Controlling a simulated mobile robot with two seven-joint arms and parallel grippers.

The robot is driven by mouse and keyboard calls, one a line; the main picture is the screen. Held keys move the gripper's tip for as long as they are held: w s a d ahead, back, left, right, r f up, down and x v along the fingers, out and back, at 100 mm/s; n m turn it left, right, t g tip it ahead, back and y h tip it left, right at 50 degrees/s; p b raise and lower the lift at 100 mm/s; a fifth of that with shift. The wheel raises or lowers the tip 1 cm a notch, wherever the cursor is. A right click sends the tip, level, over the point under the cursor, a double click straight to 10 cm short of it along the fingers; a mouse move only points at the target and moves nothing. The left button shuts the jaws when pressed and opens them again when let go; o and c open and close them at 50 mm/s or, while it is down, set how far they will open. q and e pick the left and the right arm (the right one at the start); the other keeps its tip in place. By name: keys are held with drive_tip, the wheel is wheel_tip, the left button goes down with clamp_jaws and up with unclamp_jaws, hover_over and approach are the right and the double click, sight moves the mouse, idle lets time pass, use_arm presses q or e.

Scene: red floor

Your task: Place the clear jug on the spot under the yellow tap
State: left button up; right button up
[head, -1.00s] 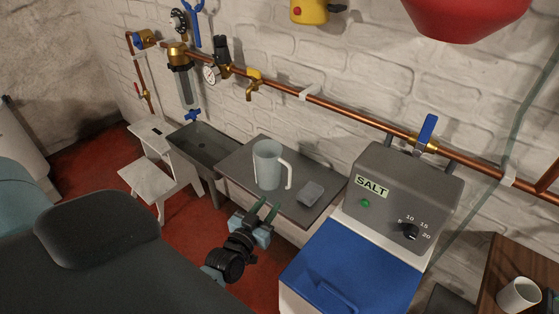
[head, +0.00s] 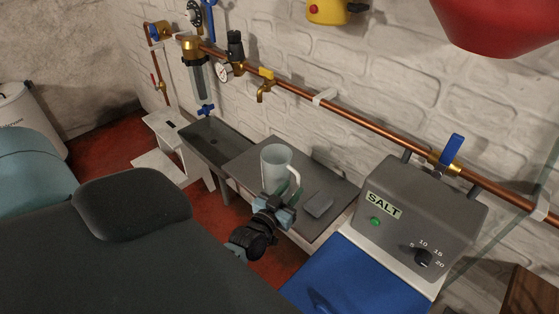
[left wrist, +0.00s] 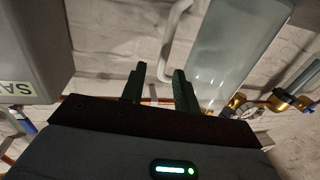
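The clear jug (head: 272,160) stands upright on the grey shelf (head: 245,167), with its handle on the right side. The yellow tap (head: 266,82) sticks out from the copper pipe above and behind the jug. I cannot make out a marked spot under it. My left gripper (head: 288,189) is at the jug's handle side, partly covering the handle. In the left wrist view its fingers (left wrist: 159,88) are apart with nothing held between them. The jug (left wrist: 228,45) is on the right there, and its pale handle (left wrist: 170,45) lies ahead of the finger gap. My right gripper is not in view.
A small grey block (head: 319,205) lies on the shelf right of the gripper. A dark trough (head: 205,145) adjoins the shelf on the left. The grey salt unit (head: 420,215) stands to the right. A white brick wall (head: 350,60) is behind.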

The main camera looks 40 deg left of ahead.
sight(297, 182)
use_arm(q)
drive_tip(key=shift+w+a, duration=0.15)
drive_tip(key=shift+w, duration=0.3)
drive_tip(key=w, duration=0.4)
drive_tip(key=shift+a, duration=0.35)
clamp_jaws()
